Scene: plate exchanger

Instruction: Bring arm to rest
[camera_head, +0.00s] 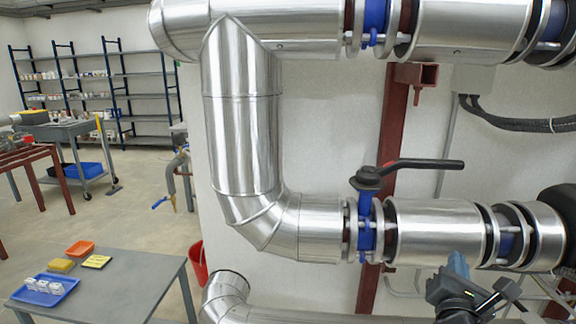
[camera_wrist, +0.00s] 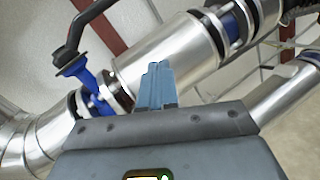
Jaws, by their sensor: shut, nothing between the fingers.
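My gripper (camera_head: 459,266) is at the lower right of the head view, in front of the lower silver pipe and below its right part. In the wrist view my gripper (camera_wrist: 157,72) has its two blue-grey fingers together, with nothing between them. A blue valve with a black lever handle (camera_head: 425,164) sits on the lower pipe, up and left of my gripper; the lever points right. In the wrist view the valve's lever (camera_wrist: 88,22) is at the upper left, apart from the fingers.
Silver insulated pipes (camera_head: 240,120) and a red-brown post (camera_head: 394,120) stand close by the wall. A grey table (camera_head: 130,290) at the lower left holds a blue tray (camera_head: 44,290). A red bucket (camera_head: 197,264) stands behind it.

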